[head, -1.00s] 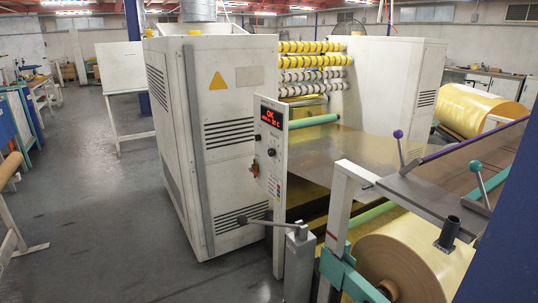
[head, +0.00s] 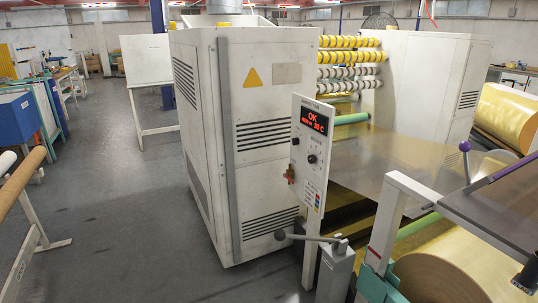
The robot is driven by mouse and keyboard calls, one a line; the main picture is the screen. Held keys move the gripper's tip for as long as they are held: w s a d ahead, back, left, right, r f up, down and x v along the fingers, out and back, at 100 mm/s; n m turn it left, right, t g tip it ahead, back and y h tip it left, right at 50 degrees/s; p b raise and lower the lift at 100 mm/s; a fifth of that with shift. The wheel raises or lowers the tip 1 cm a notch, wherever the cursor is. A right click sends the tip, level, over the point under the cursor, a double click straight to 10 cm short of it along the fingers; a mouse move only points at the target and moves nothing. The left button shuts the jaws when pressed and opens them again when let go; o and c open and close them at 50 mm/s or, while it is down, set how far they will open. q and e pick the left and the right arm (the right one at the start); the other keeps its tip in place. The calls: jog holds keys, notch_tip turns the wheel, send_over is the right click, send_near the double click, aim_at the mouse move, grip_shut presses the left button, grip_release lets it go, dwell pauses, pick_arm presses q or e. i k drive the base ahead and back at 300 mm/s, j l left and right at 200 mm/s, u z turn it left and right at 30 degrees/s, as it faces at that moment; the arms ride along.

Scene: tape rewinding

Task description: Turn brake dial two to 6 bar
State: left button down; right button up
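A white control panel (head: 310,150) stands on a post in front of the big white machine. Its red display (head: 314,121) reads OK on top, with smaller text and what looks like 30 C below. A dark round knob (head: 312,159) sits below the display, with smaller controls above it. A red and brass-coloured fitting (head: 291,174) is on the panel's left edge. I cannot make out any dial labelled brake two or a bar scale. Neither of my grippers is in view.
The white machine cabinet (head: 240,150) fills the middle. A grey post with a lever handle (head: 337,268) stands at the front. A large yellow roll (head: 440,280) and a white frame (head: 385,225) block the lower right. Grey floor (head: 120,220) is open on the left.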

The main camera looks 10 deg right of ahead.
aim_at(312, 159)
jog(key=i+j+u, duration=0.3)
jog(key=i, duration=0.25)
jog(key=i+u, duration=0.35)
jog(key=i, duration=0.25)
jog(key=i+j+z, duration=0.1)
jog(key=i+z, duration=0.2)
jog(key=i, duration=0.25)
jog(key=i+j+z, duration=0.2)
jog(key=i+z, duration=0.15)
jog(key=i, duration=0.25)
jog(key=i+j+z, duration=0.15)
jog(key=z, duration=0.2)
jog(key=i+j+z, duration=0.15)
jog(key=z, duration=0.15)
jog(key=i+j+z, duration=0.35)
jog(key=k+l, duration=0.1)
